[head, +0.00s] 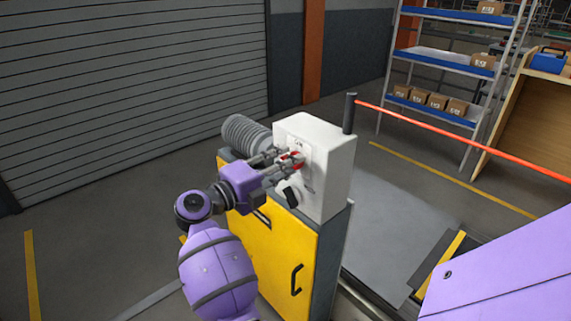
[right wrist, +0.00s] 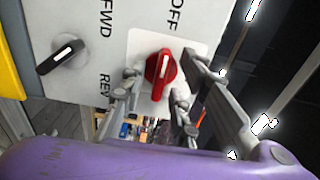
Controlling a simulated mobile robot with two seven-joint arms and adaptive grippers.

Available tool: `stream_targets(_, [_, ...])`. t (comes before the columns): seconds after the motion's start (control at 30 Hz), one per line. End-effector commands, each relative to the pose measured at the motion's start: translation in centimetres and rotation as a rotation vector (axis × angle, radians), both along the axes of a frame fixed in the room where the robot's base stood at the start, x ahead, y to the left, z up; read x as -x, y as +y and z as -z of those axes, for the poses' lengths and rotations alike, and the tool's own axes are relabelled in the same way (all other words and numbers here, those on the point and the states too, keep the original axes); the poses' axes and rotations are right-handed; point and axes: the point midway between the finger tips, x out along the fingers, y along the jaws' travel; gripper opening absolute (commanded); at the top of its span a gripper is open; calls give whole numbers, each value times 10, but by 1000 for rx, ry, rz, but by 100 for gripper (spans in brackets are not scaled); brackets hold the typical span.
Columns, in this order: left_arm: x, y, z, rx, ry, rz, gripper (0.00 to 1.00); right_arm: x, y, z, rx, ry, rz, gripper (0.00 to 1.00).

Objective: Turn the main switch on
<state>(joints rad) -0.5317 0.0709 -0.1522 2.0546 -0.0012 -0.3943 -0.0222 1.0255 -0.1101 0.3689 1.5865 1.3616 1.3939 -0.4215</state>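The main switch is a red rotary knob (head: 297,156) on the face of a white control box (head: 325,160). In the right wrist view the red knob (right wrist: 161,72) sits on a pale plate, and its white mark points up towards the word OFF. My right gripper (head: 288,163) is at the box face. In the right wrist view its fingers (right wrist: 160,92) stand apart on either side of the knob, with gaps showing, so it looks open around the knob and not clamped. My left gripper is not in view.
A black selector knob (head: 288,195) marked FWD and REV sits below the red one; it also shows in the right wrist view (right wrist: 62,55). The box stands on a yellow cabinet (head: 275,250). An orange rail (head: 450,136) runs right.

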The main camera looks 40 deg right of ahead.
Motion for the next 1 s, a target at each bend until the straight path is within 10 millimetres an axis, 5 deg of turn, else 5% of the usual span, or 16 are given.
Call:
stream_targets(0.2, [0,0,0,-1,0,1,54,0,0,0,1,0,0,28])
stream_targets(0.43, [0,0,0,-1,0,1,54,0,0,0,1,0,-1,0])
stream_targets(1.0, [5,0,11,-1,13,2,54,-1,1,2,-8,-119,-2,0])
